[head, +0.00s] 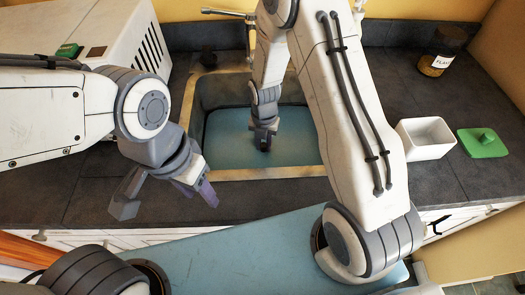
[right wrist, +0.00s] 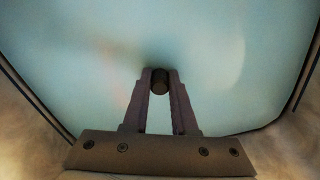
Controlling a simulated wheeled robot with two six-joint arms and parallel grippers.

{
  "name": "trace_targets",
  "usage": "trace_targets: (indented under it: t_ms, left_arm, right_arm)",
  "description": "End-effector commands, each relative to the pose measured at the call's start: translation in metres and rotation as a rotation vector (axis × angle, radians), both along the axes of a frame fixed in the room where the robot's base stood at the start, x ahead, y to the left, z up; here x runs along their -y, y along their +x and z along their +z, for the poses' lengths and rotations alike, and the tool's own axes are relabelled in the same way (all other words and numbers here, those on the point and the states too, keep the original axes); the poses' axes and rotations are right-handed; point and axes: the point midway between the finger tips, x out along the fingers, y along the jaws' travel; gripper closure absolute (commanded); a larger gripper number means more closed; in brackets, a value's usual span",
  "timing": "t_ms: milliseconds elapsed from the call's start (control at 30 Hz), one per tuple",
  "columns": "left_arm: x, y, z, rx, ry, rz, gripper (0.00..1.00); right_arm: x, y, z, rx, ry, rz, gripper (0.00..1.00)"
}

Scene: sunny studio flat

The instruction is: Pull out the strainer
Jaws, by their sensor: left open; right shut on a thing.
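The sink (head: 190,100) has a tan rim, dark walls and a smooth light blue surface inside, which looks like water. My right gripper (head: 264,145) reaches down into the sink at its middle. In the right wrist view my right gripper (right wrist: 160,88) is shut on a small dark round piece, the strainer's knob (right wrist: 160,80), between its fingertips. The rest of the strainer cannot be made out. My left gripper (head: 165,203) is open and empty, above the counter in front of the sink's left corner.
A brass tap (head: 249,30) stands behind the sink. A white appliance (head: 115,35) is on the left. On the right are a white square container (head: 426,140), its green lid (head: 483,142) and a labelled jar (head: 441,55). The dark counter (head: 430,185) is bare in front of them.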

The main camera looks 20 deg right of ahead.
Motion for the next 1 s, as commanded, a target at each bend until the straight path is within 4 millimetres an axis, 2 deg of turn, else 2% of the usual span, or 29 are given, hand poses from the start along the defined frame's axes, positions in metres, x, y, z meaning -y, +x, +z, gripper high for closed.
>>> trace_targets:
  t_ms: [267, 1000]
  left_arm:
    - [0.000, 0.000, 0.002, 0.000, 0.000, 0.000, 0.50]
    - [0.000, 0.000, 0.033, 0.000, 0.000, 0.000, 0.50]
  right_arm:
    - [0.000, 0.000, 0.002, 0.000, 0.000, 0.000, 1.00]
    - [0.000, 0.000, 0.039, 0.000, 0.000, 0.000, 1.00]
